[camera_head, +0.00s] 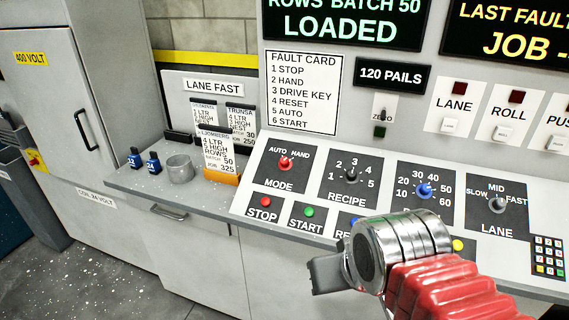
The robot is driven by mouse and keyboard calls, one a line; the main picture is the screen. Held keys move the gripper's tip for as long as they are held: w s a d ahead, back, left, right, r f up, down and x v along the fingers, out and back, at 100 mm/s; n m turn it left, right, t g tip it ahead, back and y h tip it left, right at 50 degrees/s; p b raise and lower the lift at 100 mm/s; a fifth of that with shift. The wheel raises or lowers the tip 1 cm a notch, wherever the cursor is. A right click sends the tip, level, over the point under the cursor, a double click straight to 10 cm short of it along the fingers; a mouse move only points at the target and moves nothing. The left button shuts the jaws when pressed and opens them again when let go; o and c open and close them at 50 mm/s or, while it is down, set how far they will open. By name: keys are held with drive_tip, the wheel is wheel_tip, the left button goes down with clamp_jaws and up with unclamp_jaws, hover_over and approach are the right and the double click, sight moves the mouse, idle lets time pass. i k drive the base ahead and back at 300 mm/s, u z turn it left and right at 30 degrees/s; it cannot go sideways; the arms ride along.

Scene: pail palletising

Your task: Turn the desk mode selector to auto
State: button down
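The mode selector (285,163) is a small red knob on a dark plate at the left of the desk panel. AUTO is printed at its upper left and HAND at its upper right. The knob is too small for me to tell which word it points at. My gripper (326,273) is at the lower middle, at the end of my red and silver arm, with its dark end pointing left. It is below and right of the selector and apart from it in the picture. Its fingers are not clearly seen, so I cannot tell whether they are open.
The red stop button (263,214) and green start button (309,211) sit below the selector. The recipe knob (350,174) is to its right.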

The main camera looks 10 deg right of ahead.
sight(286, 164)
drive_tip(key=k, duration=0.65)
drive_tip(key=u, duration=0.55)
drive_tip(key=i, duration=1.4)
drive_tip(key=u, duration=0.25)
